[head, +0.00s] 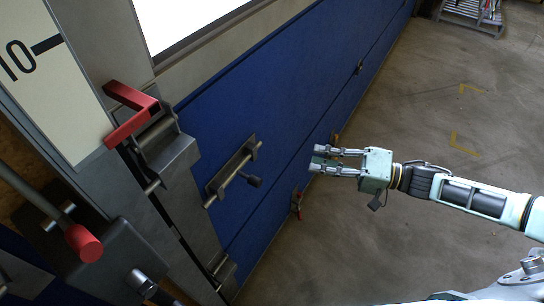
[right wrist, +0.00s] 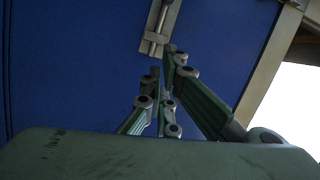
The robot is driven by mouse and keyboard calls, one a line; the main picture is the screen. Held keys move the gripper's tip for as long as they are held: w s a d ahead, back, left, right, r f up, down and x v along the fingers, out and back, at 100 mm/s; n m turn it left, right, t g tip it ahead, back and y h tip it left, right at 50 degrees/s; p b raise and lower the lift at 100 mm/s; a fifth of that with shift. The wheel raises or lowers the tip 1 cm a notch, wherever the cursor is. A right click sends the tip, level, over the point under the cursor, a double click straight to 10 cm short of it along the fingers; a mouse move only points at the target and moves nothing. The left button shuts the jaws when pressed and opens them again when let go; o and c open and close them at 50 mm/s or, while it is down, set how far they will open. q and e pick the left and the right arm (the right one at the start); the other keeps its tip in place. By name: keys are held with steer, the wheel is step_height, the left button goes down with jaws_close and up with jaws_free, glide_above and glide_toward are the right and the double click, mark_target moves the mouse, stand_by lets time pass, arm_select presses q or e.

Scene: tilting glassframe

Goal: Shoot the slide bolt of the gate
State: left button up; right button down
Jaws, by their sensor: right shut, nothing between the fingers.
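The slide bolt (head: 233,172) is a grey metal plate and rod with a dark knob (head: 252,180), mounted on the blue gate (head: 290,100). Its rod runs slantwise, its lower-left end near the grey post. I cannot tell whether that end sits in a keeper. My right gripper (head: 318,158) is shut and empty, to the right of the bolt and apart from it, fingers pointing left. In the right wrist view the bolt (right wrist: 156,30) shows at the top, beyond the fingertips (right wrist: 162,62). My left gripper is out of view.
A red-handled latch (head: 130,115) sits on the grey post (head: 190,200) left of the bolt. A red-ended lever (head: 84,243) is at lower left. A small red-handled fitting (head: 297,203) is low on the gate. Concrete floor (head: 400,250) at right is mostly clear.

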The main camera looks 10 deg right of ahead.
mark_target(247, 179)
arm_select(q)
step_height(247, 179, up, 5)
steer(key=p, duration=0.4)
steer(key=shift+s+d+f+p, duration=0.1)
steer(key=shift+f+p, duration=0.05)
steer(key=shift+p, duration=0.25)
arm_select(e)
steer(key=w+a+f, duration=0.1)
steer(key=w+a, duration=0.1)
steer(key=a, duration=0.9)
steer(key=shift+w+a+f, duration=0.15)
steer(key=shift+f, duration=0.05)
